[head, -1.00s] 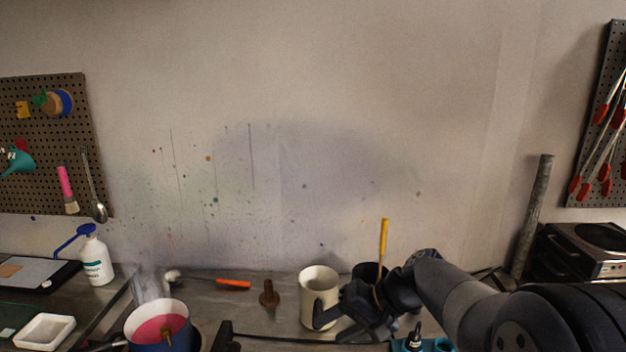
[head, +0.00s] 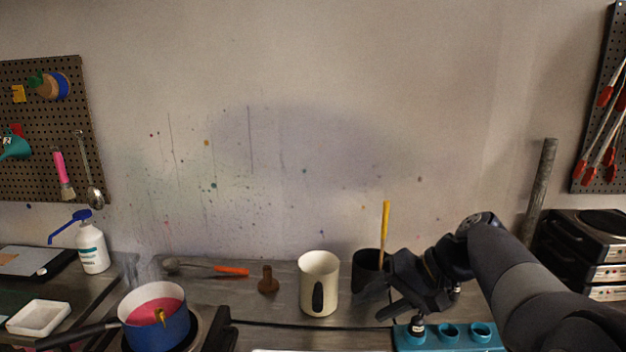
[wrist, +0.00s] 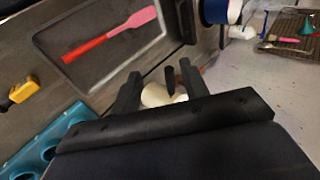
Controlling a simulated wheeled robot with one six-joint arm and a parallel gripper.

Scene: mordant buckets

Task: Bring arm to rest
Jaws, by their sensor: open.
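My gripper (head: 388,298) is in the lower right of the head view, in front of a black cup (head: 366,273) that holds a yellow stick (head: 385,232). It also shows in the wrist view (wrist: 160,80), where its two fingers stand apart with no object held between them. A cream mug (head: 319,275) with a dark handle stands left of the gripper and apart from it. In the wrist view the mug (wrist: 155,96) appears beyond the fingers. My arm reaches in from the right and partly hides the bench.
A teal holder (head: 405,342) with round holes lies below my gripper. A blue pot (head: 170,330) with pink liquid stands at left. A brown peg (head: 268,281) stands on the bench. A tray (wrist: 115,45) with a pink-and-red spatula (wrist: 110,34) shows in the wrist view.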

